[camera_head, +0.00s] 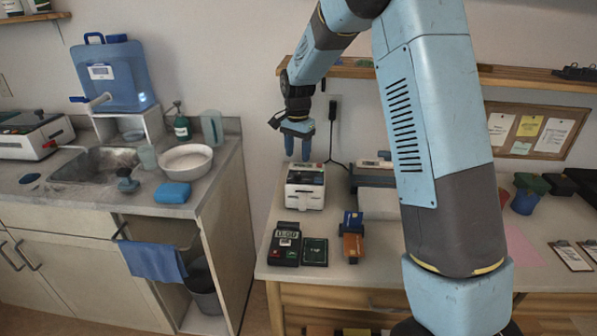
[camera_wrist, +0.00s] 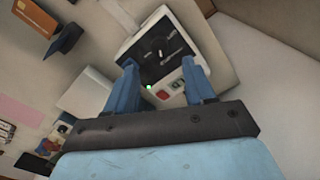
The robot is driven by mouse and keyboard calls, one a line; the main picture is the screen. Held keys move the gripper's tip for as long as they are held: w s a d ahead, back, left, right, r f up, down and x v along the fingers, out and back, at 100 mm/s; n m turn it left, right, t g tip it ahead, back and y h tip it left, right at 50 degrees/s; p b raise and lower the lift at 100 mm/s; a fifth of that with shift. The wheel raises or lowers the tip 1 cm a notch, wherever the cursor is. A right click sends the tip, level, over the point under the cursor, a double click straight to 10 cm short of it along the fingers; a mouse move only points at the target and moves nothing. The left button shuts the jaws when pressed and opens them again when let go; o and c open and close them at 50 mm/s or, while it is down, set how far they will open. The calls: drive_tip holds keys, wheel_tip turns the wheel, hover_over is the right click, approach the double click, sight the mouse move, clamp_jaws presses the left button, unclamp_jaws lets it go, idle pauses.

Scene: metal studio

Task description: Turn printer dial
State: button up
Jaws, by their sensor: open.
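The small white printer (camera_head: 305,190) stands on the wooden bench, near its left end. In the wrist view the printer (camera_wrist: 131,44) shows a dark top panel (camera_wrist: 166,47) with pale marks, a green light (camera_wrist: 149,87) and a small red part (camera_wrist: 175,84). I cannot clearly make out the dial. My gripper (camera_head: 298,156) is above the printer, pointing down, with its two blue fingers apart and nothing between them. In the wrist view my gripper (camera_wrist: 160,76) has a finger on either side of the printer's near end; I cannot tell whether they touch it.
A card terminal (camera_head: 285,243) and a dark green pad (camera_head: 315,252) lie in front of the printer. A blue and brown card holder (camera_head: 352,237) stands to their right. A black cable (camera_head: 333,135) hangs on the wall behind. The sink counter (camera_head: 225,160) is to the left, across a gap.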

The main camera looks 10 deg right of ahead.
sight(298, 174)
wheel_tip(298, 174, down, 7)
drive_tip(key=shift+f, duration=0.2)
drive_tip(key=shift+c, duration=0.4)
clamp_jaws()
